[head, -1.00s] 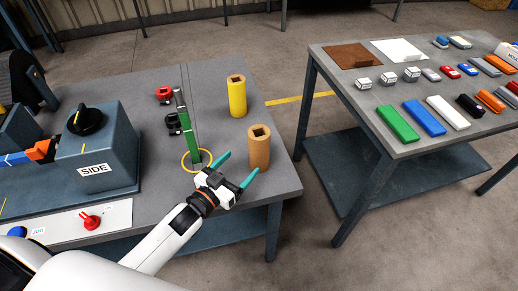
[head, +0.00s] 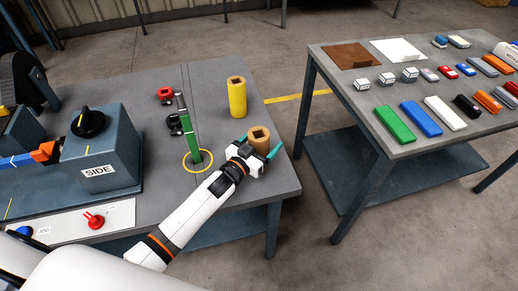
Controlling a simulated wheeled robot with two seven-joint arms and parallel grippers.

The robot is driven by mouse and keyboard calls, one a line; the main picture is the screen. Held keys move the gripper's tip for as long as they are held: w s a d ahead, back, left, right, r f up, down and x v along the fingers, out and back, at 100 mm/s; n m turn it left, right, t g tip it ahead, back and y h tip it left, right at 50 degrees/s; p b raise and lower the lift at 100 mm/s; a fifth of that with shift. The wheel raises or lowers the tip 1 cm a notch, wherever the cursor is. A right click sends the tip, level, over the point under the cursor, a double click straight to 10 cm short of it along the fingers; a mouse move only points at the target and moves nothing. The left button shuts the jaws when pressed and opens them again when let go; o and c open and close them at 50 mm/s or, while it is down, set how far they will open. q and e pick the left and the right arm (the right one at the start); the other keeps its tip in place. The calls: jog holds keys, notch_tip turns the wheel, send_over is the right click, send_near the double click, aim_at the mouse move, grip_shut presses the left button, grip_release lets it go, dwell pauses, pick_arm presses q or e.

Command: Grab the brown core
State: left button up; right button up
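The brown core (head: 259,139) is an upright tan-brown cylinder with a square hole in its top, near the right edge of the grey table. My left gripper (head: 260,147) is open at the core's near side. Its teal fingers are spread, one on each side of the core, and the gripper body hides the core's lower part. I cannot tell whether a finger touches it. My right gripper is not in view.
A yellow core (head: 238,98) stands upright behind the brown one. A green post (head: 190,138) rises from a yellow ring to the left. The blue-grey SIDE box (head: 100,150) is farther left. A second table (head: 400,150) with coloured blocks stands to the right.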

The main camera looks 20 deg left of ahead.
aim_at(263, 130)
pick_arm(q)
jog(key=shift+r, duration=0.1)
jog(key=c, duration=1.3)
notch_tip(263, 130, up, 10)
jog(key=shift+s, duration=0.1)
